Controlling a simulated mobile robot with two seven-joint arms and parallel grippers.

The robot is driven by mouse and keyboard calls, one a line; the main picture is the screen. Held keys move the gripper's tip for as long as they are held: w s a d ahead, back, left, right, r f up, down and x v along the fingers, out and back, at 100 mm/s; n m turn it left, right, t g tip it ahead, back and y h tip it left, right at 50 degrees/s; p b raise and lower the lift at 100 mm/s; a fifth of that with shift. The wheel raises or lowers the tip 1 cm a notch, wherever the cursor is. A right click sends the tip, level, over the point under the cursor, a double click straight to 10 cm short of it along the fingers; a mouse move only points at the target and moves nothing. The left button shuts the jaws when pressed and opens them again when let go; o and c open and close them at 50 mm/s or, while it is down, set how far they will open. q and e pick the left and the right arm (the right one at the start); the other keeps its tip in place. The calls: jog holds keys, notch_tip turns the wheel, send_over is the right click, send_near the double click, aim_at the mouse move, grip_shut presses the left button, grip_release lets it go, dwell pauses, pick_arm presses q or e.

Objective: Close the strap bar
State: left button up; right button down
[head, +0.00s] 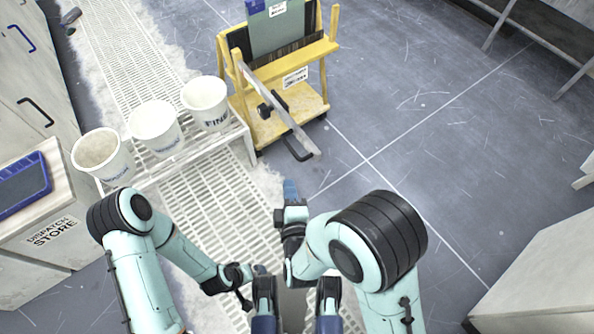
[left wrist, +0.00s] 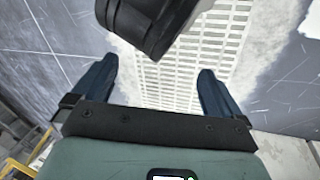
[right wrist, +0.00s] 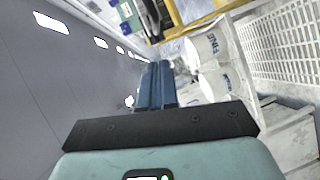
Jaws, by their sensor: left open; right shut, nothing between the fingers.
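The strap bar (head: 278,107) is a grey bar on the yellow cart (head: 325,47). It is swung out from the cart's front, pointing toward the lower right, with a black knob and a black handle on it. My right gripper (head: 291,188) is shut and empty, below the bar's free end and apart from it. Its blue fingers lie together in the right wrist view (right wrist: 156,86). My left gripper (head: 296,320) is low in the head view, apart from the cart. Its fingers are spread with nothing between them in the left wrist view (left wrist: 160,88).
Several white buckets (head: 205,103) stand on a low rack left of the cart. A cabinet with a blue tray (head: 22,186) is at the left. White slatted matting (head: 215,205) runs along the floor. The grey floor (head: 430,130) right of the cart is clear.

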pick_arm(q)
jog(key=shift+w+a+f+t+b, duration=0.15)
jog(key=shift+w+a+f+b, duration=0.15)
jog(key=shift+w, duration=0.2)
jog(key=shift+w+a+f+t+b, duration=0.25)
jog(key=shift+w+f, duration=0.1)
jog(key=shift+w, duration=0.15)
jog(key=shift+w+a+f+t+b, duration=0.1)
jog(key=shift+w+a+f+b, duration=0.2)
jog(key=shift+w, duration=0.2)
pick_arm(e)
jog(key=w+d+f, duration=0.1)
jog(key=w+d, duration=0.1)
jog(key=w, duration=0.5)
jog(key=shift+f, duration=0.35)
pick_arm(q)
jog(key=shift+d, duration=0.1)
